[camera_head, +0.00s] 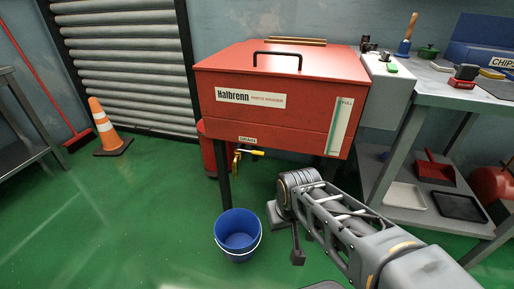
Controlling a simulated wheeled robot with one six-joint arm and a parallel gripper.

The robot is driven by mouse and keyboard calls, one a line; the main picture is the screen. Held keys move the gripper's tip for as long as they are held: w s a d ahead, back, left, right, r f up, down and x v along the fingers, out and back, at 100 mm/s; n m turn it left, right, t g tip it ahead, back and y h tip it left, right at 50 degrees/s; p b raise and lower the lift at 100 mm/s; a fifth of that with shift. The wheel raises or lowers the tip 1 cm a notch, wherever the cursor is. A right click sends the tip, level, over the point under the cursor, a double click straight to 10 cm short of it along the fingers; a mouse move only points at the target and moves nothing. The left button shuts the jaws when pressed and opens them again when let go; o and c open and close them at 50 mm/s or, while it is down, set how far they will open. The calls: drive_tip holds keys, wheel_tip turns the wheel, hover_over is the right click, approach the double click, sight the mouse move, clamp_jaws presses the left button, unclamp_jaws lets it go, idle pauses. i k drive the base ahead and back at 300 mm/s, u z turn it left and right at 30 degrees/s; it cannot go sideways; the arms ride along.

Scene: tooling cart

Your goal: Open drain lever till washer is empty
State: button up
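The red Halbrenn parts washer (285,115) stands on dark legs at the centre. Its sight gauge (338,128) is marked FULL and shows a green column reaching near the top. Under the DRAIN label, a small yellow drain lever (251,152) points right, roughly level, above a brass-coloured outlet (237,163). A blue bucket (238,232) stands on the floor below and looks empty. My arm reaches in from the lower right. My gripper (298,256) hangs at its end, right of the bucket and apart from the lever. Its fingers are too small and dark to read.
A workbench (430,92) with tools and a lower shelf of trays stands on the right. A traffic cone (103,125) and a red broom (79,139) are at the left. The green floor (130,220) is clear left of the bucket.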

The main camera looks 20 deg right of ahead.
sight(253, 152)
drive_tip(key=k, duration=0.65)
drive_tip(key=u, duration=0.7)
drive_tip(key=i, duration=0.95)
drive_tip(key=z, duration=0.25)
